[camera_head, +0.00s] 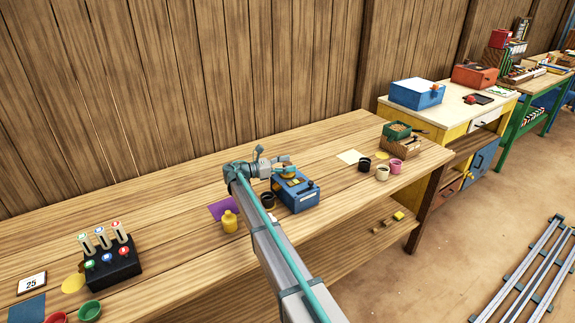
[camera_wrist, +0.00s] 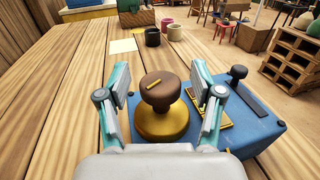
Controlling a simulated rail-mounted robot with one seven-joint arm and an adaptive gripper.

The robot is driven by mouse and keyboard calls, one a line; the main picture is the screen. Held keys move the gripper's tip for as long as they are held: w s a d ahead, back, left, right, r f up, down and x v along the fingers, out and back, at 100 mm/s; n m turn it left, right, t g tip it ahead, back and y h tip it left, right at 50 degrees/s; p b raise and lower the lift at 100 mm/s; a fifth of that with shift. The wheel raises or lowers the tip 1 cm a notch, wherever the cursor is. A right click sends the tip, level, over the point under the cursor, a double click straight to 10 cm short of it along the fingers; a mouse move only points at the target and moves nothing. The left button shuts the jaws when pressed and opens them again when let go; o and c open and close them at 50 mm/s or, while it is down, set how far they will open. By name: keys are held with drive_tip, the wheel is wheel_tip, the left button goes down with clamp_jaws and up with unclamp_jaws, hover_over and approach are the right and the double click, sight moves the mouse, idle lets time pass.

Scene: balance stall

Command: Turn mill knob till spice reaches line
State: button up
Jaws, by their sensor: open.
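The mill is a blue box (camera_head: 297,194) on the wooden bench in the head view. In the wrist view its blue body (camera_wrist: 258,137) carries a brown round knob (camera_wrist: 159,90) on a brass dome (camera_wrist: 163,124). A short yellow mark lies across the knob's top. My gripper (camera_wrist: 160,84) is open, one finger on each side of the knob, with visible gaps. In the head view my gripper (camera_head: 275,164) is over the mill and partly covers its top. A dark cup (camera_head: 267,200) stands at the mill's left side. I cannot make out a spice level or line.
A black rack with tubes (camera_head: 112,264) is farther left. Several small cups, including a pink one (camera_head: 395,166), stand to the right. A dark lever knob (camera_wrist: 237,73) rises from the mill's right part.

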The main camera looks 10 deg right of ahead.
drive_tip(key=s+a, duration=0.1)
drive_tip(key=a, duration=1.1)
drive_tip(key=shift+s, duration=0.4)
